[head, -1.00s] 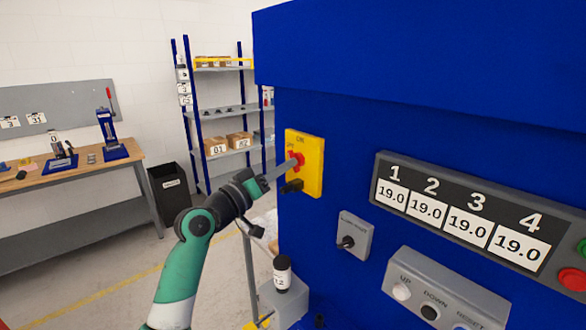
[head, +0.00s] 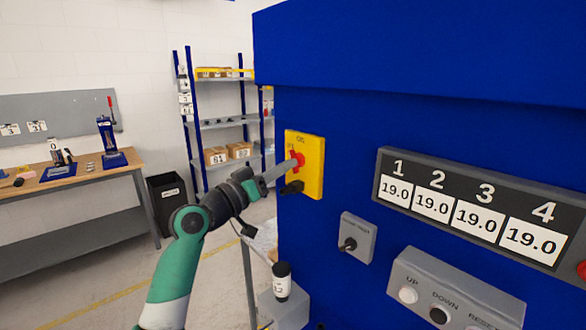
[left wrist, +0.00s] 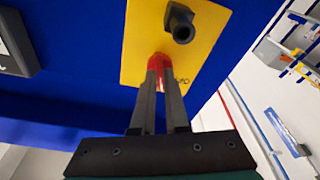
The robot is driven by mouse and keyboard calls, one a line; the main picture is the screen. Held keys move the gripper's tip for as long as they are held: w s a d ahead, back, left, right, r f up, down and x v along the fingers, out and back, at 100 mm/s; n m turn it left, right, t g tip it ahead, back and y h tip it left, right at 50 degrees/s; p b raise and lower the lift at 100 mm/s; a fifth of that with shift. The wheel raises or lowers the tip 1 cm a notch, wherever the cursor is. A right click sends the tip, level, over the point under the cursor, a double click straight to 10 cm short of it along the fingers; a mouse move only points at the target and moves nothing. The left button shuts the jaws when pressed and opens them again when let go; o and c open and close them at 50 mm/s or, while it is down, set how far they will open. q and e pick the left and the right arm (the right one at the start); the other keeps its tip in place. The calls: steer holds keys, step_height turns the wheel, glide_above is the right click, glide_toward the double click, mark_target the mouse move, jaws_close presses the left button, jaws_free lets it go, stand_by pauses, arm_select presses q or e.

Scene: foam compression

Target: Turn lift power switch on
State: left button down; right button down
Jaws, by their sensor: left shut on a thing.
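The power switch is a yellow plate (head: 311,178) with a red knob (head: 299,159) on the blue machine's left side. A black part (head: 292,187) sticks out of the plate below the knob. My left gripper (head: 293,162) is at the knob, its fingers shut on it. In the left wrist view the two fingers (left wrist: 159,85) close around the red knob (left wrist: 159,61), on the yellow plate (left wrist: 205,45). The "ON" mark shows at the plate's top in the head view; the knob's exact angle is partly hidden by the fingers. My right gripper is not in view.
The blue machine (head: 420,70) fills the right side. It carries a numbered display (head: 470,208), a button box (head: 455,290) and a small grey switch box (head: 357,238). A black-capped bottle (head: 282,280) stands below my left wrist. Shelves and a workbench (head: 80,176) are farther back.

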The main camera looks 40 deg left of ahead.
arm_select(q)
steer(key=shift+a+f+m+h+b, duration=0.15)
steer(key=shift+m+h+b, duration=0.35)
steer(key=shift+m+b, duration=1.15)
steer(key=shift+m, duration=0.85)
steer(key=shift+c, duration=0.8)
jaws_free()
steer(key=r+p+v, duration=0.1)
steer(key=p+v, duration=0.5)
steer(key=p, duration=0.1)
steer(key=shift+s+a+r, duration=0.15)
steer(key=shift+s+r, duration=0.1)
steer(key=shift+s, duration=0.25)
